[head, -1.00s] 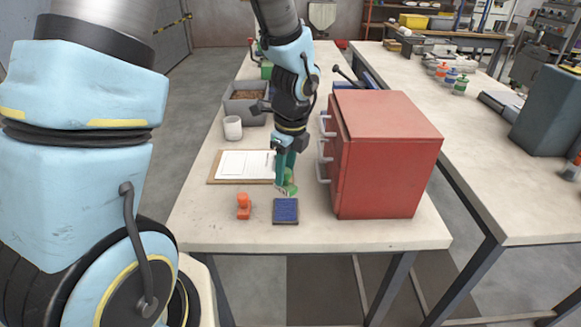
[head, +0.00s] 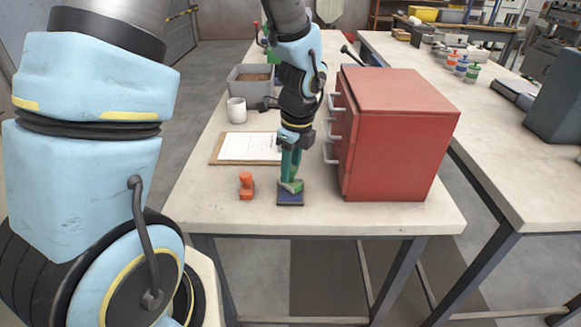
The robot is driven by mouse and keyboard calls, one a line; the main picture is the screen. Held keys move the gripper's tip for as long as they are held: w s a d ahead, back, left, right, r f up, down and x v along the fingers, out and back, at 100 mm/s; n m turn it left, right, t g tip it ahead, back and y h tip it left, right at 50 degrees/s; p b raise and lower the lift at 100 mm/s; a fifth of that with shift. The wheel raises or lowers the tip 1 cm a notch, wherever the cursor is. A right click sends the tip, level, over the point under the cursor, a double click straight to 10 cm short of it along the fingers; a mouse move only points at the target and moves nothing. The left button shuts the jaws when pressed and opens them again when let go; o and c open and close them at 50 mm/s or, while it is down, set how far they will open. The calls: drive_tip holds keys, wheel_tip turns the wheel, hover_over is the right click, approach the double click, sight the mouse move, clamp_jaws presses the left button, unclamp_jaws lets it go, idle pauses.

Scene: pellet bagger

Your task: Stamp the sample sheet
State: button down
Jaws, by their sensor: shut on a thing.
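My gripper (head: 290,172) is shut on a green stamp (head: 293,186), with its fingers pointing down. The stamp is over the dark blue ink pad (head: 290,200) near the table's front edge and appears to touch it; the fingers and stamp cover most of the pad. The sample sheet (head: 255,146) is white with printed lines and lies on a brown clipboard (head: 222,162), behind and to the left of the pad. My wrist covers the sheet's right end. An orange stamp (head: 246,186) stands upright to the left of the pad.
A red drawer cabinet (head: 405,145) with pale handles stands close to the right of my gripper. A white cup (head: 236,111) and a grey bin (head: 250,79) are behind the clipboard. The table's front left area (head: 205,205) is clear.

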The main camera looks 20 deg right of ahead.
drive_tip(key=shift+f, duration=0.55)
idle(1.9)
wheel_tip(320, 180, up, 7)
drive_tip(key=p, duration=0.6)
drive_tip(key=shift+p, duration=0.3)
